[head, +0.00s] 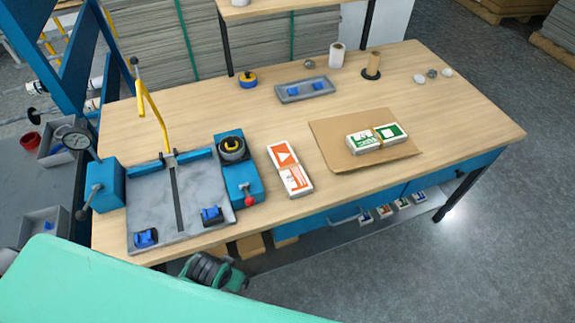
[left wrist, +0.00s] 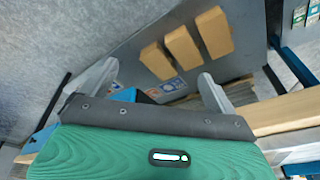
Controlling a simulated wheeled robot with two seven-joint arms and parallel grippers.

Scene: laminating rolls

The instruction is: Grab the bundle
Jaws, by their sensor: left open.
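Two bundles lie on the wooden table. One is a white and orange bundle (head: 289,168) beside the blue block of the grey jig. Part of my green left arm and wrist shows low in front of the table in the head view, apart from both bundles. My right gripper is not in view.
A grey jig plate (head: 150,205) with a yellow lever stands at the table's left. A grey tray (head: 306,89), a tape roll (head: 248,79) and small rolls sit at the back. Tan blocks (left wrist: 182,46) lie on the lower shelf.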

